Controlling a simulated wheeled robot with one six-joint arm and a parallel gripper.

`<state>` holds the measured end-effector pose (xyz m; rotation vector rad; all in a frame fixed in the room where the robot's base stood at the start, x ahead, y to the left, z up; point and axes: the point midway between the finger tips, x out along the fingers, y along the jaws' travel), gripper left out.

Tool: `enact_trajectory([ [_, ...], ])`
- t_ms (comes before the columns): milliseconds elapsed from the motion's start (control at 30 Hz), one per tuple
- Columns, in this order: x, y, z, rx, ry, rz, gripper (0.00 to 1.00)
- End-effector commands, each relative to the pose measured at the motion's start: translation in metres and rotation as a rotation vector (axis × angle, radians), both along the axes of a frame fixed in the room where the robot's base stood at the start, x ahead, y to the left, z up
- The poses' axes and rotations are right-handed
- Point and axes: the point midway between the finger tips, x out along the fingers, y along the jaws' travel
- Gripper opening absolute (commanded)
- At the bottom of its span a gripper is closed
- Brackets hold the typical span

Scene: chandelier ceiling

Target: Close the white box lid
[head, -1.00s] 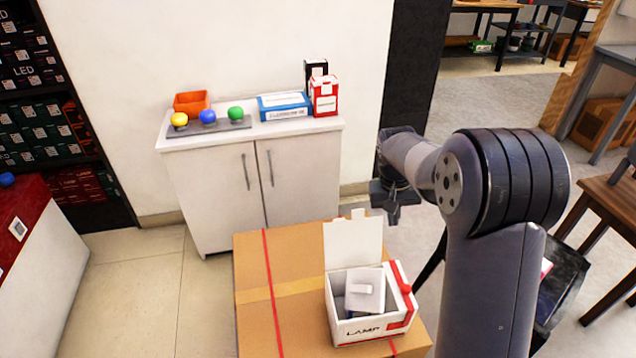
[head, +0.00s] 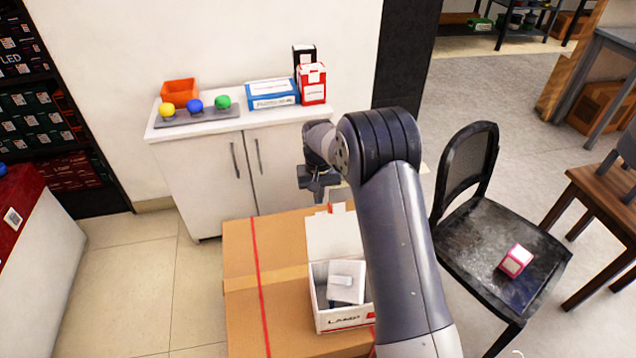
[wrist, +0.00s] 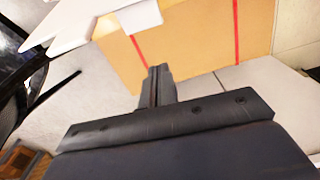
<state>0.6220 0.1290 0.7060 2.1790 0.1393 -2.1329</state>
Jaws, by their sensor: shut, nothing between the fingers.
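The white box (head: 318,314) marked LAMP stands on a large cardboard carton, in the lower middle of the head view. Its lid (head: 332,232) is open and stands up at the box's far side. A grey-white object (head: 346,283) sits inside the box. My arm hides the box's right side. My gripper (head: 319,196) is shut and empty, above and behind the raised lid, near the cabinet front. In the wrist view its shut fingers (wrist: 158,82) show before the carton, and a white flap, seemingly the lid (wrist: 100,25), is at upper left.
The carton (head: 240,295) has red straps. Behind it stands a white cabinet (head: 205,185) with coloured bulbs, an orange bin (head: 180,91) and small boxes on top. A black chair (head: 500,245) holding a pink box (head: 515,261) is at right. Open floor lies left of the carton.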

Motion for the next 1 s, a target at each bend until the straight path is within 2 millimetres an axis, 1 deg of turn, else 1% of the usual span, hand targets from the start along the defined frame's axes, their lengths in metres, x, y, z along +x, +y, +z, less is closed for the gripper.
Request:
enact_trajectory([
  [33,0.0,0.0,-0.014,0.0,0.003,0.0,0.0],
  [67,-0.005,-0.001,-0.006,0.0,-0.001,0.0,0.0],
  [100,-0.01,-0.001,-0.003,0.0,-0.002,0.0,0.0],
  [300,-0.029,-0.004,0.003,0.0,-0.001,0.001,0.0],
  [400,-0.034,-0.004,0.004,0.0,-0.001,0.0,0.0],
  [1000,-0.04,-0.005,0.005,0.0,-0.011,0.0,0.0],
])
